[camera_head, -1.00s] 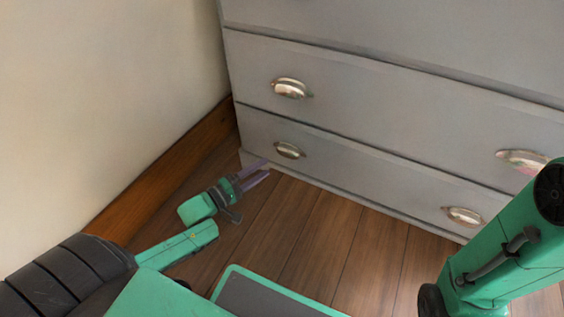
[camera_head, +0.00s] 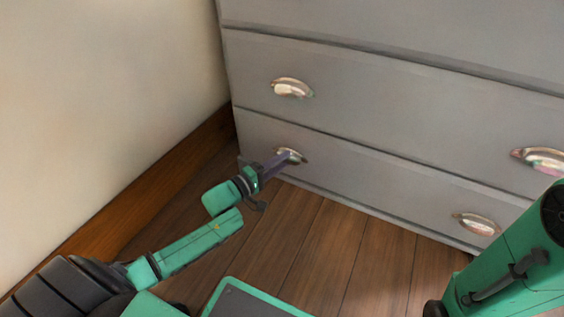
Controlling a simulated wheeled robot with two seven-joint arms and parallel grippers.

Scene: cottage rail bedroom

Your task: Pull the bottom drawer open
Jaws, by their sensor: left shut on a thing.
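The bottom drawer (camera_head: 370,182) is the lowest grey front of the dresser and looks closed. It has two metal cup handles, a left one (camera_head: 293,155) and a right one (camera_head: 475,223). My left gripper (camera_head: 284,158) reaches in from the left, its purple fingers shut on the left handle and partly covering it. My right arm (camera_head: 510,262) shows at the lower right; its gripper is out of view.
The drawer above (camera_head: 400,105) is closed and has two similar handles. A cream wall (camera_head: 100,100) with a wooden baseboard (camera_head: 150,185) runs close along the left side. The wooden floor (camera_head: 320,240) in front of the dresser is clear.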

